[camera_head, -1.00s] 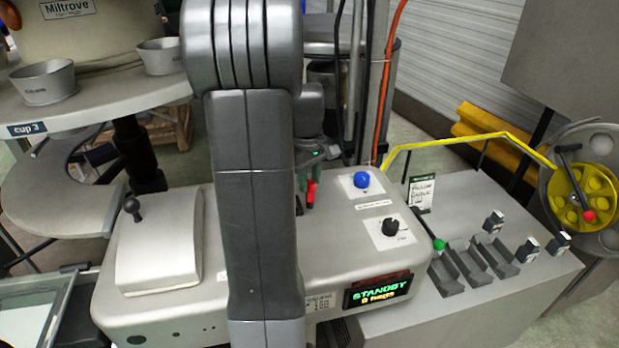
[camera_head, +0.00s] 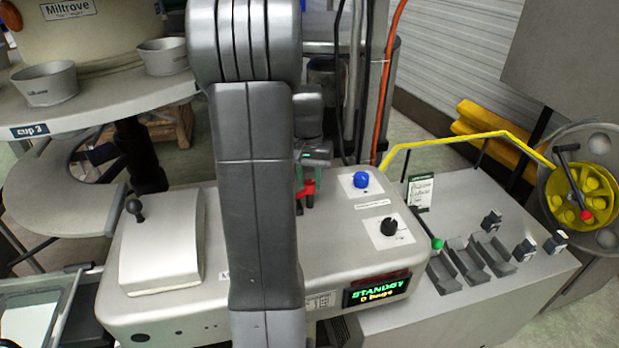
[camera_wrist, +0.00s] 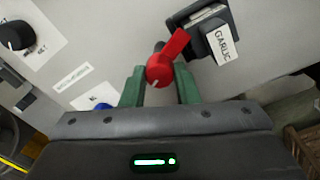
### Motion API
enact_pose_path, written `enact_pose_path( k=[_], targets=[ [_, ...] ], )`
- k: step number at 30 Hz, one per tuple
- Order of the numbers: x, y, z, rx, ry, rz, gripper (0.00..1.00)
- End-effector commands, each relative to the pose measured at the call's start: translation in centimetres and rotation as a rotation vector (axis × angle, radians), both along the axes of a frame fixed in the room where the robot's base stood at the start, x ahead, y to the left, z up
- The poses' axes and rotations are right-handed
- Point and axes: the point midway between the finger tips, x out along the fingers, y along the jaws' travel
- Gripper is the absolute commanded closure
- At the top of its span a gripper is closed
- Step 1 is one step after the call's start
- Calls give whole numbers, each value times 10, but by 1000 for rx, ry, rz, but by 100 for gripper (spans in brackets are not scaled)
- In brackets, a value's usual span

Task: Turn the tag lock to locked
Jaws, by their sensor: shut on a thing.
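A red lever on a round red knob, which looks like the tag lock, shows in the wrist view (camera_wrist: 165,66). Its arm points up and right, toward a black holder with a white GARLIC tag (camera_wrist: 222,46). My gripper (camera_wrist: 160,78) has green fingers on both sides of the round red knob and is shut on it. In the head view the red lock (camera_head: 308,187) sits at the back of the grey console, low between the fingers of my gripper (camera_head: 306,192). My arm hides the console's middle and part of the lock's surroundings there.
A blue button (camera_head: 361,180) and a black rotary knob (camera_head: 389,226) lie right of the lock on the console (camera_head: 340,245). A STANDBY display (camera_head: 376,290) is in front. A black ball-topped lever (camera_head: 133,207) stands at left.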

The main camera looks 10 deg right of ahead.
Motion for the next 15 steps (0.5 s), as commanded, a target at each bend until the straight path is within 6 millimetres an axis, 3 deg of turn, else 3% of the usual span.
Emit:
enact_pose_path(
  k=[15],
  targets=[
    [1, -1, 1, 0, -2, -370, 95]
  ],
)
